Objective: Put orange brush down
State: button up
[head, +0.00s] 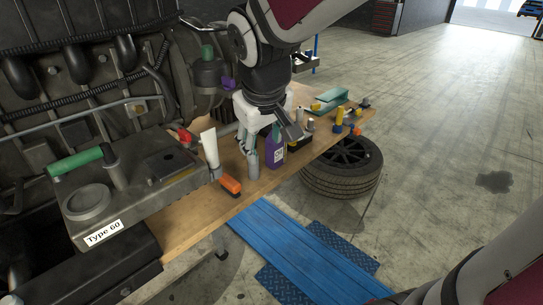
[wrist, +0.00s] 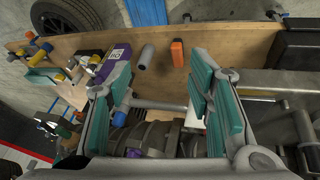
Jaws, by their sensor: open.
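The orange brush (head: 231,185) lies on the wooden bench (head: 190,228), near its front edge and beside the grey engine part. The wrist view shows it as an orange block (wrist: 177,52) on the bench, beyond my fingers. My gripper (head: 249,142) is above the bench, behind the grey cylinder and to the upper right of the brush. In the wrist view, the teal finger pads (wrist: 157,92) are wide apart, with no object held between them. The brush is apart from the fingers. My arm hides part of the bench behind the gripper.
A grey cylinder (head: 253,165) and a purple bottle (head: 276,150) stand close to my gripper. A white tube (head: 210,148) stands left of it. The engine (head: 75,85) blocks the left side. Several tools crowd the bench's far end; the near end is bare.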

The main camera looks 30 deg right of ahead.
jog(key=s+a+r+m+y, duration=0.1)
jog(key=s+r, duration=0.1)
jog(key=s, duration=0.5)
jog(key=s+a+r+t, duration=0.1)
jog(key=s+r, duration=0.1)
jog(key=s, duration=0.6)
jog(key=shift+s+m+y, duration=0.2)
jog(key=shift+m+y, duration=0.2)
jog(key=shift+o, duration=0.6)
